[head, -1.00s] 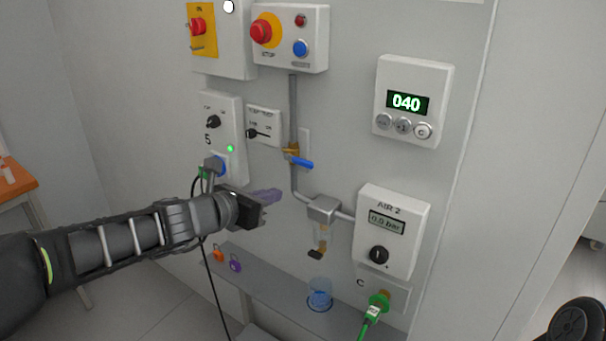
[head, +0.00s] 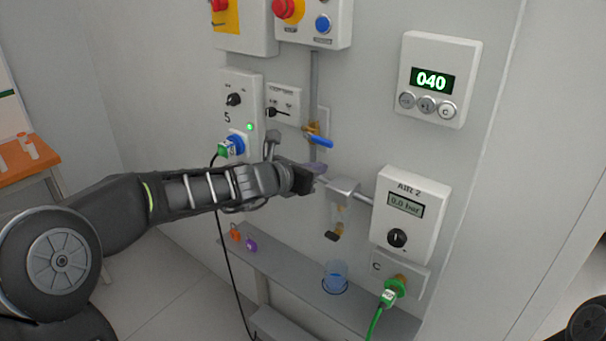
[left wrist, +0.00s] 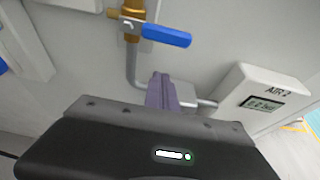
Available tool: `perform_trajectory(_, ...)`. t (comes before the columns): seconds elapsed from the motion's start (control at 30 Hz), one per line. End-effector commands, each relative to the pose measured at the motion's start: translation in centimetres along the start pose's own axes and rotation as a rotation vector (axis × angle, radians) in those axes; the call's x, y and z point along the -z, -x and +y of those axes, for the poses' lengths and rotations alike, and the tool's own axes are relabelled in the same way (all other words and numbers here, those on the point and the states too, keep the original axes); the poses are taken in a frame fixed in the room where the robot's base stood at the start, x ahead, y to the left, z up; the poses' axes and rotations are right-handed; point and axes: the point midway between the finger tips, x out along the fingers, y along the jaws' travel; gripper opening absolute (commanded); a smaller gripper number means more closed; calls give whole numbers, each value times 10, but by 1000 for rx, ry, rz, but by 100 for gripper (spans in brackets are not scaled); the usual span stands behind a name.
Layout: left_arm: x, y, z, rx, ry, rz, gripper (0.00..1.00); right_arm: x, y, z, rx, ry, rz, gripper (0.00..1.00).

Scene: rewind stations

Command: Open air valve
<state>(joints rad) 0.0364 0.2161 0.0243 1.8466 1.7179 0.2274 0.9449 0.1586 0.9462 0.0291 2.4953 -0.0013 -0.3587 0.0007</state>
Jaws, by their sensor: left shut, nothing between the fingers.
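The air valve is a brass body with a blue lever handle (head: 319,141) on a grey vertical pipe. The lever points right, slightly downward, across the pipe. In the left wrist view the blue handle (left wrist: 166,35) is above the fingers, apart from them. My left gripper (head: 318,168) is shut and empty, just below the lever and in front of the pipe. Its purple-grey fingers (left wrist: 161,92) point at the wall in the wrist view. The AIR 2 box (head: 409,217) at right reads 0.0 bar. My right gripper is not in view.
A filter unit (head: 343,188) hangs on the pipe right of my gripper. A shelf (head: 300,276) below carries a blue cup (head: 335,277). A green plug (head: 391,292) with cable sits under the AIR 2 box. A switch box (head: 240,100) stands left of the valve.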

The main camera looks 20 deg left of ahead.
Motion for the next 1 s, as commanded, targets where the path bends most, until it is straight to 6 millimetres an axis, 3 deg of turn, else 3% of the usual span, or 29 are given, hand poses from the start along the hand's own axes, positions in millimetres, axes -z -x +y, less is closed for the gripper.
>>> perform_trajectory(0.07, -20, 4, 0, 0, -1, -2, 0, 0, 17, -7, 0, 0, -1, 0)
perform_trajectory(0.23, -35, 10, 0, 0, -1, 0, 0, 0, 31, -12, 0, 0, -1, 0)
perform_trajectory(1.0, -41, 13, 0, 12, 33, 1, 0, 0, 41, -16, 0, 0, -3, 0)
